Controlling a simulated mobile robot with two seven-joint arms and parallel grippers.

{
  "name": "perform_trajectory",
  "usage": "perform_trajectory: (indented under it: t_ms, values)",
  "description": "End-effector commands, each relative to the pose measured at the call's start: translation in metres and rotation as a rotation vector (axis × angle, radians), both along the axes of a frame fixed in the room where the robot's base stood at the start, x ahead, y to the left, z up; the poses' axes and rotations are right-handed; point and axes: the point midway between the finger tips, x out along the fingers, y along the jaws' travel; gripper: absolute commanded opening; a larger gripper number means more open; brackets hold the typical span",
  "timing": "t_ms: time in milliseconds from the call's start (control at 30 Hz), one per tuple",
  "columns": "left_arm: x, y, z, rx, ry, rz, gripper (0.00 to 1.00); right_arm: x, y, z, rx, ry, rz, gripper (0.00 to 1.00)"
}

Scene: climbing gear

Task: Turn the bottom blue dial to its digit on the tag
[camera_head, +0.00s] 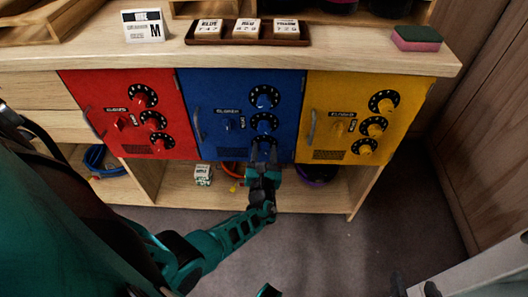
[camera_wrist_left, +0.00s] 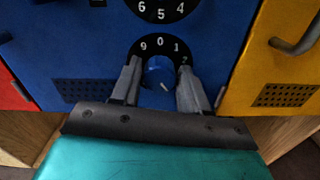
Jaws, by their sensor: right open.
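The blue door (camera_head: 215,90) carries a column of three black dials with blue knobs. The bottom blue dial (camera_wrist_left: 158,73) shows digits 9, 0, 1 and part of 2 along its top; a small white mark shows low on its knob. My left gripper (camera_head: 264,150) is at this dial, its fingers (camera_wrist_left: 158,80) on either side of the knob with slight gaps. My right gripper (camera_head: 416,288) is open and empty at the bottom edge.
The middle blue dial (camera_wrist_left: 160,8) is just above. A red door (camera_head: 125,110) and a yellow door (camera_head: 365,115), each with dials and a handle, flank the blue one. An open shelf (camera_head: 330,195) below holds ropes and a small box (camera_head: 203,175).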

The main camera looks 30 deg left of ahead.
Motion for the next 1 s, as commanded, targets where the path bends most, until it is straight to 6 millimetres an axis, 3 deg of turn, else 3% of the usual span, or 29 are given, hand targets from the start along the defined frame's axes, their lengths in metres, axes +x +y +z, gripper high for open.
perform_trajectory:
  t_ms: [400, 667, 1000]
  values:
    - [0.000, 0.000, 0.000, 0.000, 0.000, 0.000, 0.06, 0.000, 0.000, 0.000, 0.000, 0.000, 0.000, 0.62]
    - [0.000, 0.000, -0.001, -0.027, -0.017, -0.001, 0.06, 0.000, 0.000, -0.003, 0.000, -0.001, 0.000, 0.62]
    - [0.000, 0.000, -0.003, -0.208, -0.129, -0.004, 0.06, 0.000, 0.000, -0.023, 0.000, -0.001, 0.000, 0.62]
